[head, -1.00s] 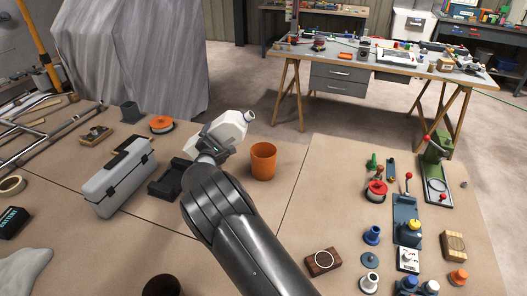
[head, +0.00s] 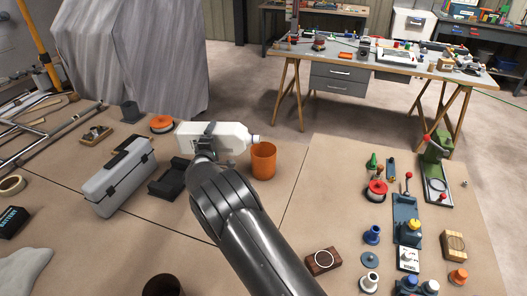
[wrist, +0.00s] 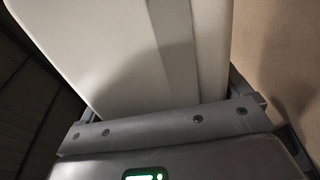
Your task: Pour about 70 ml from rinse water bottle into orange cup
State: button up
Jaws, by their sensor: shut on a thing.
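The white rinse water bottle (head: 228,137) is held by my gripper (head: 208,138) above the table. It lies nearly level in the air, with its neck and cap-like mouth pointing right. I cannot see any stream of water or the level in the cup. In the wrist view the bottle's pale body (wrist: 140,55) fills the space between the fingers of my shut gripper (wrist: 165,125).
A grey toolbox (head: 117,178) and a black tray (head: 168,180) are left of my arm. An orange spool (head: 163,124) lies behind. Table around the cup's right side is clear.

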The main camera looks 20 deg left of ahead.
aim_at(215, 130)
jog(key=shift+r+m, duration=0.4)
jog(key=shift+r, duration=0.35)
jog(key=shift+d+r+m, duration=0.2)
jog(key=shift+r+m, duration=0.15)
jog(key=shift+m, duration=0.35)
jog(key=shift+d+r+m+p, duration=0.15)
jog(key=shift+r+m+p, duration=0.3)
jog(key=shift+r+m, duration=0.35)
dwell(1.8)
jog(key=shift+s+a+f+n, duration=0.1)
jog(key=shift+a+f+n, duration=0.1)
jog(key=shift+f+n, duration=0.4)
jog(key=shift+a+f+n, duration=0.2)
jog(key=shift+f+n, duration=0.3)
jog(key=shift+f, duration=0.05)
jog(key=shift+a+f+n, duration=0.1)
jog(key=shift+f+n, duration=0.2)
jog(key=shift+n, duration=0.3)
jog(key=shift+f+n, duration=0.9)
jog(key=shift+f, duration=0.25)
jog(key=shift+r, duration=0.2)
jog(key=shift+a, duration=0.1)
